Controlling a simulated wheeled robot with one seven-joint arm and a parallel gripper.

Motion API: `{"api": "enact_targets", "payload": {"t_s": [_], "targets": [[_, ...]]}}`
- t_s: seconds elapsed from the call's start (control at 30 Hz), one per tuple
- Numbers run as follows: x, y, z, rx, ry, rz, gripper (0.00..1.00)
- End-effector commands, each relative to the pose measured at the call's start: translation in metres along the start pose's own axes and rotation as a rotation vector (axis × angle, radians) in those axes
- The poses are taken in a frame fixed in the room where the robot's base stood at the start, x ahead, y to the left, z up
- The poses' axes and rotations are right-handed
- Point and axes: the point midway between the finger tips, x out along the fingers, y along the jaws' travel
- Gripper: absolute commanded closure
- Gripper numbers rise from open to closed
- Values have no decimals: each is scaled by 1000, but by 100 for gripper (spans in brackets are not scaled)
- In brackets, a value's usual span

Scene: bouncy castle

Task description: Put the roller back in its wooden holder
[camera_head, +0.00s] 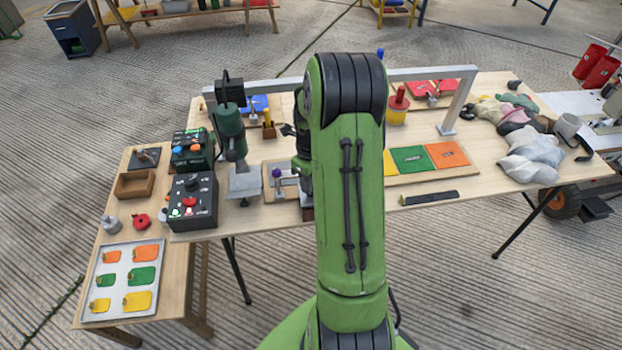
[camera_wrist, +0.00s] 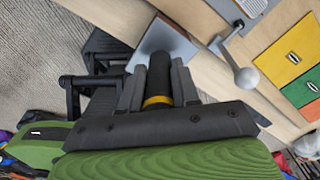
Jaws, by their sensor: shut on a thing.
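In the wrist view my gripper (camera_wrist: 159,77) is shut on a dark cylinder with a yellow band, apparently the roller's handle (camera_wrist: 158,88). Its far end lies over a pale square plate (camera_wrist: 168,38); I cannot tell whether they touch. In the head view my arm hides most of the gripper and the roller, at the table's front edge near the middle. I cannot surely pick out the wooden holder. A small wooden block (camera_head: 269,131) with an upright piece stands farther back, and an open wooden box (camera_head: 134,185) sits on the left side table.
A black control box (camera_head: 192,202) and a green press (camera_head: 231,132) stand left of my arm. A grey lever with a ball end (camera_wrist: 246,78) is close right in the wrist view. A grey frame (camera_head: 455,103) spans the table; crumpled cloths (camera_head: 530,155) lie right.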

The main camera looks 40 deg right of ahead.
Motion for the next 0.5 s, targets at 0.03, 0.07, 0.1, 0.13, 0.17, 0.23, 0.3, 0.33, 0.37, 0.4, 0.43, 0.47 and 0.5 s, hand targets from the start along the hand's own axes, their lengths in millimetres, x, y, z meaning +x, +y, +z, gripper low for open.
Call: {"api": "enact_targets", "payload": {"t_s": [0.03,0.07,0.1,0.13,0.17,0.23,0.3,0.33,0.37,0.4,0.43,0.47,0.5], "targets": [[-1,0,0,0,-1,-1,100],[-1,0,0,0,-1,-1,100],[-1,0,0,0,-1,-1,100],[-1,0,0,0,-1,-1,100],[-1,0,0,0,-1,-1,100],[-1,0,0,0,-1,-1,100],[0,0,0,0,-1,-1,100],[0,0,0,0,-1,-1,100],[1,0,0,0,-1,-1,100],[2,0,0,0,-1,-1,100],[4,0,0,0,-1,-1,100],[5,0,0,0,-1,-1,100],[6,0,0,0,-1,-1,100]]}}
